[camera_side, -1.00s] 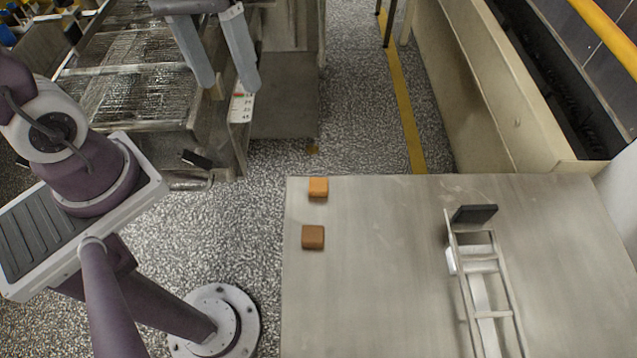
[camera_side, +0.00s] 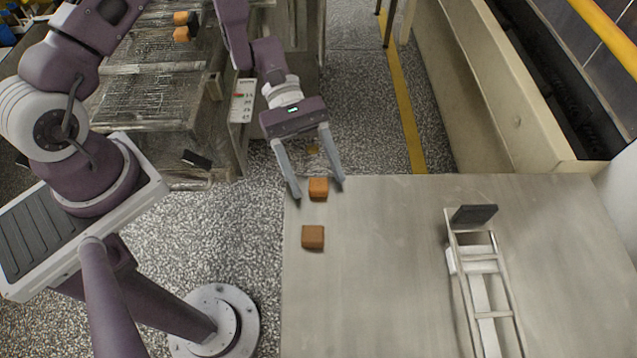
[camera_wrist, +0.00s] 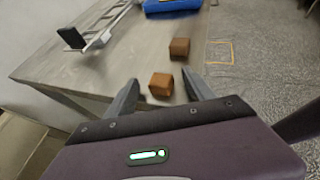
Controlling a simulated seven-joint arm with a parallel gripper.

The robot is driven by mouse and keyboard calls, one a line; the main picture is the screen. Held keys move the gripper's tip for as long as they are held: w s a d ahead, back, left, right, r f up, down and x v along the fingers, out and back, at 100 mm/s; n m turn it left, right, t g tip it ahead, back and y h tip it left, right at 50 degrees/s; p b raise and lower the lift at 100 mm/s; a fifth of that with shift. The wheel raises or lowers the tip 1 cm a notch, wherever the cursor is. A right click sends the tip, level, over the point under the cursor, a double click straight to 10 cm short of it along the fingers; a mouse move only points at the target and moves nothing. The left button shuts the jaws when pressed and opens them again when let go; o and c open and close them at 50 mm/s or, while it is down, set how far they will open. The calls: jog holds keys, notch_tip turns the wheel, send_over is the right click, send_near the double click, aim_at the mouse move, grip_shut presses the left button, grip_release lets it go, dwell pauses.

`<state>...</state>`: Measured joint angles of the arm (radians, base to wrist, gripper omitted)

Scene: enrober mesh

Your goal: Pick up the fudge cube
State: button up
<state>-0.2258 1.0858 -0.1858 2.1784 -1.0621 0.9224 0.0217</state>
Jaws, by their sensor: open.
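Two brown cubes lie on the grey table near its left edge, and I cannot tell from looks which is the fudge cube. The far cube (camera_side: 318,188) is near the table's back left corner. The near cube (camera_side: 313,237) lies apart from it, toward the front. My gripper (camera_side: 317,191) is open, with its fingers pointing down on either side of the far cube in the side view. In the wrist view, that cube (camera_wrist: 161,86) shows between the fingertips and the other cube (camera_wrist: 179,48) lies beyond. Whether the fingers touch the cube is unclear.
A metal ladder-like rack (camera_side: 485,315) with a dark block (camera_side: 474,215) at its end stands on the table's right. Orange-brown cubes (camera_side: 181,34) sit on the wire mesh (camera_side: 140,80) at the back left. The table's middle (camera_side: 390,250) is clear.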

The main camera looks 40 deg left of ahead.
jog(key=shift+s+d+f, duration=0.1)
jog(key=shift+d, duration=0.05)
jog(key=c, duration=1)
